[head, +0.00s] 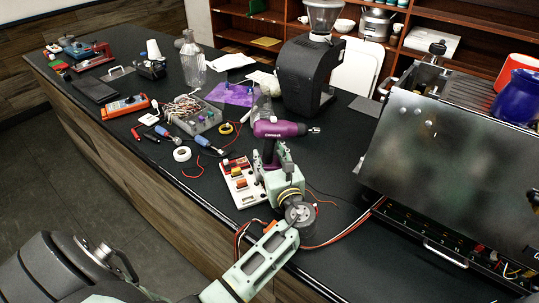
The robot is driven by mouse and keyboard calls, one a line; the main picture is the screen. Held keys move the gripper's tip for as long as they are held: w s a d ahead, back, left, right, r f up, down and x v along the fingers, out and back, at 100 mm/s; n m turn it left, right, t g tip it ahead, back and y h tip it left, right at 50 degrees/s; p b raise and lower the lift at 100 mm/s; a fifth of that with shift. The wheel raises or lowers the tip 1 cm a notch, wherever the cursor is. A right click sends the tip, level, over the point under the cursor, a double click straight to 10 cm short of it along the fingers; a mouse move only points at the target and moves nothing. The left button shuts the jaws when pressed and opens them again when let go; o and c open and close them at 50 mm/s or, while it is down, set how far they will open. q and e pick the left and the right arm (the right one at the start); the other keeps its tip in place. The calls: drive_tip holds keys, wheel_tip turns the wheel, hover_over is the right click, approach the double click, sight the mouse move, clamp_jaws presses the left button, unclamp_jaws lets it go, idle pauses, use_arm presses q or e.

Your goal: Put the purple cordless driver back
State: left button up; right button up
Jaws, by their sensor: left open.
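The purple cordless driver (280,129) stands upright near the middle of the counter in the head view. Its silver chuck points right and its grip runs down toward my gripper. My left gripper (273,160) is open at the driver's grip, just below the purple body. The gripper hides the lower part of the driver, and I cannot tell whether the fingers touch it. My right gripper is not in view.
A white board with coloured parts (240,184) lies just left of the gripper. The open brewer (445,140) fills the right side.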

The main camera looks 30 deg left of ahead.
use_arm(q)
drive_tip(key=shift+r, duration=0.45)
drive_tip(key=b+v, duration=0.2)
drive_tip(key=v, duration=1)
drive_tip(key=shift+s, duration=0.1)
